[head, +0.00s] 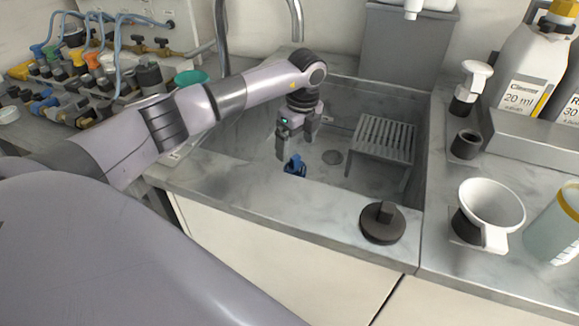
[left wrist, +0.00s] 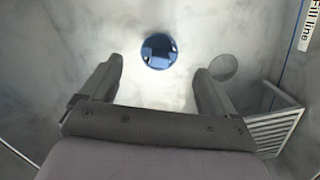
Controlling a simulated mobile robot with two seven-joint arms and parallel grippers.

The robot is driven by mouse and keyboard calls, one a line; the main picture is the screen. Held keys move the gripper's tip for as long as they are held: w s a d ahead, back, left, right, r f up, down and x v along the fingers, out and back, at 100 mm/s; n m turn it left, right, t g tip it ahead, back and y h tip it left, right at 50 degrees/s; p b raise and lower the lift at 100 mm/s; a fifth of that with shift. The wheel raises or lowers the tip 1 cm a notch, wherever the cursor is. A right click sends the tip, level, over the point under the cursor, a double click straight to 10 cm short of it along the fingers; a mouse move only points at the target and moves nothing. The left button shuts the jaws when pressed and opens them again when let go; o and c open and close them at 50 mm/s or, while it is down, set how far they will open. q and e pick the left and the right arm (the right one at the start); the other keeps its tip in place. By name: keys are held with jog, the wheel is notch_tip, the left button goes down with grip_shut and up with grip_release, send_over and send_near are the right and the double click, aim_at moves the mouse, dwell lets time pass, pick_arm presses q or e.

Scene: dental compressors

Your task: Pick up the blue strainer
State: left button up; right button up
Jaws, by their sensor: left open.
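The blue strainer (head: 295,165) lies in the sink, partly hidden behind the sink's front edge in the head view. In the left wrist view the blue strainer (left wrist: 159,51) is a dark blue round piece with a raised part in its middle, ahead of and between my fingers. My left gripper (head: 293,150) is open and points down into the sink above the strainer. Its two fingers also show in the left wrist view (left wrist: 160,80), apart from the strainer with nothing between them. My right gripper is not in view.
The sink (head: 240,135) has a drain hole (head: 332,157) and a slatted rack (head: 384,140) at right. A dark stopper (head: 383,222) sits on the front rim. A white cup (head: 490,204) and bottles stand on the right counter. A faucet (head: 221,35) rises behind my left arm.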

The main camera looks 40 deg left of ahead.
aim_at(296, 156)
pick_arm(q)
notch_tip(296, 156, down, 7)
jog(key=shift+a+f+b, duration=0.1)
jog(key=shift+b, duration=0.2)
jog(key=c, duration=1.2)
jog(key=shift+w+r, duration=0.1)
jog(key=shift+r, duration=0.1)
